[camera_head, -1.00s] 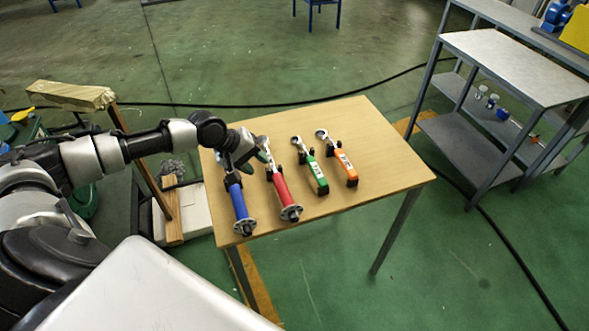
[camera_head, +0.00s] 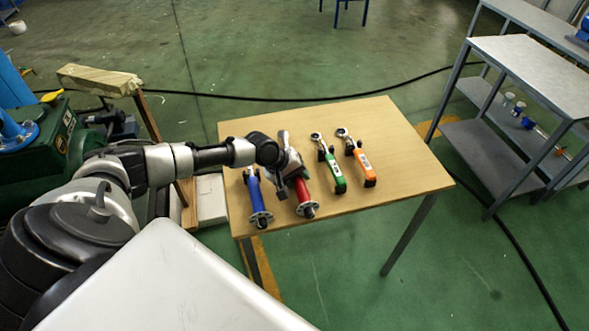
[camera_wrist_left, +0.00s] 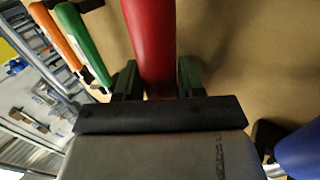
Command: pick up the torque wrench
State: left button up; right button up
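Several wrench-like tools lie side by side on the wooden table. In the head view they are a blue one (camera_head: 256,196), a red one (camera_head: 304,194), a green one (camera_head: 336,176) and an orange one (camera_head: 365,170). I cannot tell by sight which is the torque wrench. My left gripper (camera_head: 291,168) is over the red tool and hides its upper part. In the left wrist view, the red handle (camera_wrist_left: 150,40) runs between the two fingers of the left gripper (camera_wrist_left: 157,78). The fingers look spread on either side of it, with a small gap at the right. My right gripper is not in view.
The table (camera_head: 400,150) is clear to the right of the orange tool. The blue tool (camera_wrist_left: 300,152) lies close beside the gripper.

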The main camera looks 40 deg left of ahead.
pick_arm(q)
jog(key=shift+c, duration=0.5)
grip_shut()
jog(key=shift+w+r, duration=0.1)
jog(key=shift+r, duration=0.05)
jog(key=shift+r, duration=0.5)
notch_tip(320, 180, up, 3)
jog(key=shift+r, duration=0.1)
jog(key=s+d+r, duration=0.6)
jog(key=s+d, duration=0.2)
jog(key=shift+s+r, duration=0.35)
jog(key=shift+r, duration=0.05)
